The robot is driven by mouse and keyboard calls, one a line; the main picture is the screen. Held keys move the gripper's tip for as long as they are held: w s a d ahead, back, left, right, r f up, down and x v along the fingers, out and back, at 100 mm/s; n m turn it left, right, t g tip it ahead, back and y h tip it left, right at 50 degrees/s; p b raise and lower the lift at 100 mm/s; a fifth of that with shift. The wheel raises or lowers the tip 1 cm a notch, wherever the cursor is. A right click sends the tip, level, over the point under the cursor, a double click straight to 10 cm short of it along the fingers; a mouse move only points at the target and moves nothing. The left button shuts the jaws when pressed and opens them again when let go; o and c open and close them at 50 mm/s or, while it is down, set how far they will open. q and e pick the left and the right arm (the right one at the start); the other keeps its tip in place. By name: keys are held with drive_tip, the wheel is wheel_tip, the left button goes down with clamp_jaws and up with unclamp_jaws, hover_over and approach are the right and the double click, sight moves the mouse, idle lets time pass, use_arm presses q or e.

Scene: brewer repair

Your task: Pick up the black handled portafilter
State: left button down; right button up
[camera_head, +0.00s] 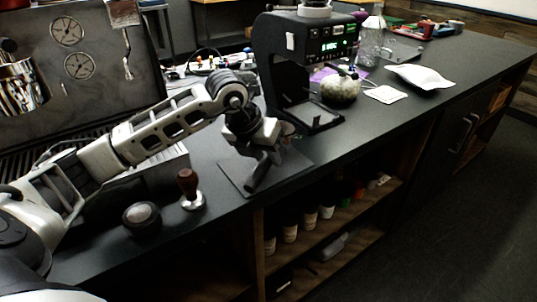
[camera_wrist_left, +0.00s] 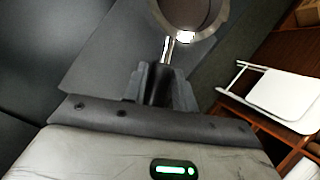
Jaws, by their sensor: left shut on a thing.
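The portafilter shows in the left wrist view as a round metal basket (camera_wrist_left: 188,10) at the top edge, partly cut off, with a shiny neck running down to a black handle (camera_wrist_left: 157,88). My left gripper (camera_wrist_left: 160,82) is shut on that handle, one finger on each side. In the head view my left gripper (camera_head: 262,152) is over the dark mat (camera_head: 232,183) near the counter's front edge, and a black handle (camera_head: 257,176) slants down below it. The basket is hard to make out there. I cannot tell whether the portafilter touches the mat. My right gripper is not in view.
The black espresso machine (camera_head: 290,55) stands just behind my left gripper. A wooden-handled tamper (camera_head: 189,188) and a round dark puck (camera_head: 141,216) are to the left. A white pouch (camera_head: 420,77) lies to the right. Open shelves with bottles are below the counter edge.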

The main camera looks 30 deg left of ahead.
use_arm(q)
wheel_tip(320, 180, up, 3)
drive_tip(key=shift+w+r+b, duration=0.1)
drive_tip(key=shift+r+b, duration=0.05)
drive_tip(key=shift+b, duration=0.35)
drive_tip(key=s+r, duration=0.4)
drive_tip(key=r, duration=0.1)
drive_tip(key=shift+s+d+r+b, duration=0.1)
drive_tip(key=shift+s+r+b, duration=0.05)
drive_tip(key=shift+s+b, duration=0.25)
drive_tip(key=s+r+b, duration=0.2)
drive_tip(key=s+r, duration=0.2)
drive_tip(key=s, duration=0.5)
drive_tip(key=shift+s+d+r, duration=0.15)
drive_tip(key=shift+s+d, duration=0.05)
drive_tip(key=shift+d, duration=0.15)
drive_tip(key=c, duration=1.8)
unclamp_jaws()
clamp_jaws()
